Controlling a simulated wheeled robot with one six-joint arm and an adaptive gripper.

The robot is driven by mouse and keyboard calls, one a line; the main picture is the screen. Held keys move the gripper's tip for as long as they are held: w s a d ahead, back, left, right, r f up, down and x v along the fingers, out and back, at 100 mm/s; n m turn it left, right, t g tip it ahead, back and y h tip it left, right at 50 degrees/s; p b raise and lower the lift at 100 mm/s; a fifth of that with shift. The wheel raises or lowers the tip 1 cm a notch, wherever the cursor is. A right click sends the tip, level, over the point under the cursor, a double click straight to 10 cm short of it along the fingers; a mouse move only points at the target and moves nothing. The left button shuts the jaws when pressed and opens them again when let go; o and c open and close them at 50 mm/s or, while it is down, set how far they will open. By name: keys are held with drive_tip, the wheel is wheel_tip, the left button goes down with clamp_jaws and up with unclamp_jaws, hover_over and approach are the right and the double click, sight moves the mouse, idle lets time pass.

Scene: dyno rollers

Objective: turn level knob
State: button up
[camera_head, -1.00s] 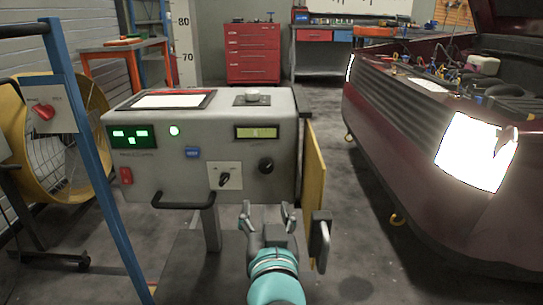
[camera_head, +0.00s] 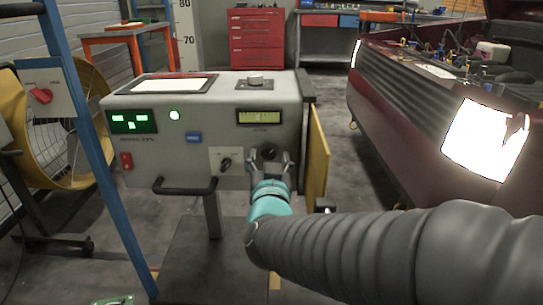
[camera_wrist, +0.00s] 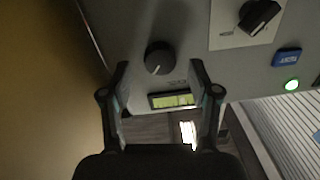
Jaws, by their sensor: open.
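A round black knob (camera_head: 267,152) sits on the front of the grey machine, below the small yellow-green display (camera_head: 258,117). I take it for the level knob; its label is too small to read. In the wrist view the black knob (camera_wrist: 160,58) lies between and just beyond the fingertips, its white mark visible. My gripper (camera_head: 269,158) is open in front of it, one finger at each side. In the wrist view my gripper (camera_wrist: 160,70) holds nothing. Whether the fingers touch the knob cannot be told.
A mode selector (camera_wrist: 260,17) on a pale plate is beside the knob. A black handle (camera_head: 186,187) juts out at lower left. A yellow panel (camera_head: 317,155) stands at the machine's right. A dark red car (camera_head: 410,120) is farther right; a blue post (camera_head: 92,170) is left.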

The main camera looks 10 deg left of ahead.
drive_tip(key=shift+x, duration=1.05)
drive_tip(key=c, duration=1.2)
drive_tip(key=shift+o, duration=0.2)
drive_tip(key=shift+f+m+b, duration=0.2)
drive_tip(key=shift+m+b, duration=0.4)
drive_tip(key=shift+b, duration=0.4)
drive_tip(key=shift+r+m, duration=0.25)
drive_tip(key=shift+m, duration=0.05)
drive_tip(key=o, duration=1.2)
drive_tip(key=shift+c, duration=0.2)
